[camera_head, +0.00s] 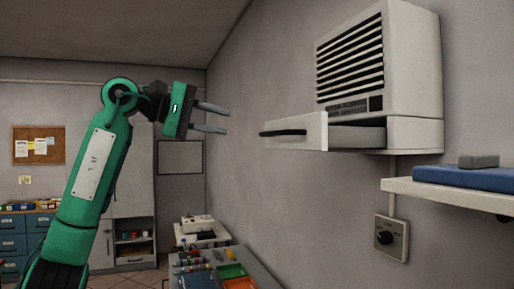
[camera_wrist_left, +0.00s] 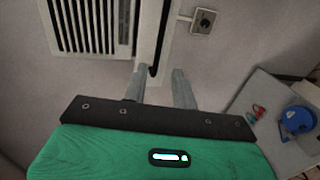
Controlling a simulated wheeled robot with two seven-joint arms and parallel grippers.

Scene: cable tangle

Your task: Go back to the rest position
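My left gripper (camera_head: 228,120) is raised in the middle of the head view. Its two grey fingers are apart, with nothing between them, and they point right toward a pulled-out drawer (camera_head: 305,133) on the wall unit (camera_head: 418,60). The drawer's dark handle (camera_head: 283,133) is to the right of the fingertips, with a visible gap. In the left wrist view my left gripper (camera_wrist_left: 158,74) is also open, and the handle (camera_wrist_left: 152,71) shows beyond its fingertips. My right gripper is in neither view.
A wall shelf (camera_head: 455,196) at the right holds a blue item (camera_head: 465,179) and a grey block (camera_head: 478,161). A dial box (camera_head: 391,238) is on the wall below. A workbench with tools and a green bin (camera_head: 230,271) stands low in the middle. The air around my gripper looks clear.

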